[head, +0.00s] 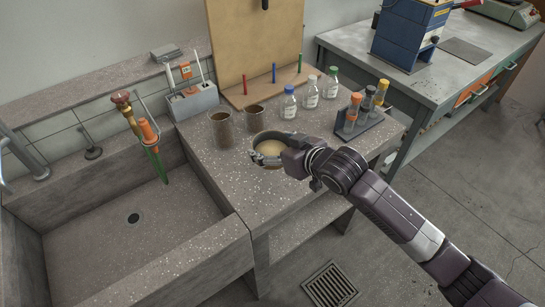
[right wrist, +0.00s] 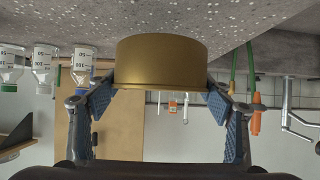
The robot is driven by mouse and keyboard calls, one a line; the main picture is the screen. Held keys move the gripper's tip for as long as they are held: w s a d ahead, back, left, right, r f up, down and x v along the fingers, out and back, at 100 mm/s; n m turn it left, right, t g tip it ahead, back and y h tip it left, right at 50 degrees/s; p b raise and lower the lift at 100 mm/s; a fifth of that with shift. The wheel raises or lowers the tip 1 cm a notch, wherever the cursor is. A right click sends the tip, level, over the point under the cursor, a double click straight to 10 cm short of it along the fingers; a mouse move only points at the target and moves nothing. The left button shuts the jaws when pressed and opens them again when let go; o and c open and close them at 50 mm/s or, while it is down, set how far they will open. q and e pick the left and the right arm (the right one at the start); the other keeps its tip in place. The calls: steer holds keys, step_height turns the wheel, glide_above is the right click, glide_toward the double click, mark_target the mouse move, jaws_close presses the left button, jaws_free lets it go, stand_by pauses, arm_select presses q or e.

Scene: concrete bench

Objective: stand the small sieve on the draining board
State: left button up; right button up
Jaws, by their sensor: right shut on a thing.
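The small sieve, a brass ring with a pale mesh face (head: 270,147), is in my right gripper (head: 270,156). In the right wrist view the sieve (right wrist: 162,62) sits between the two blue-padded fingertips (right wrist: 162,95), which are shut on its sides. It is over the speckled bench top; I cannot tell whether it touches the surface. An upright wooden board (head: 253,45) with a ledge and red, blue and green pegs stands at the back of the bench and looks like the draining board. It is apart from the sieve. My left gripper is out of view.
Two brown cups (head: 221,129) stand left of the sieve. Capped bottles (head: 310,92) stand behind it and a tube rack (head: 368,122) to its right. The sink (head: 130,215) is at the left. A grey caddy (head: 193,102) sits by the board. The bench front is clear.

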steer(key=shift+f, duration=2.45)
steer(key=o, duration=1.4)
steer(key=shift+f, duration=0.15)
steer(key=shift+c, duration=0.2)
steer(key=shift+r, duration=0.2)
steer(key=v, duration=1.2)
steer(key=shift+s+f, duration=0.15)
steer(key=shift+f, duration=0.1)
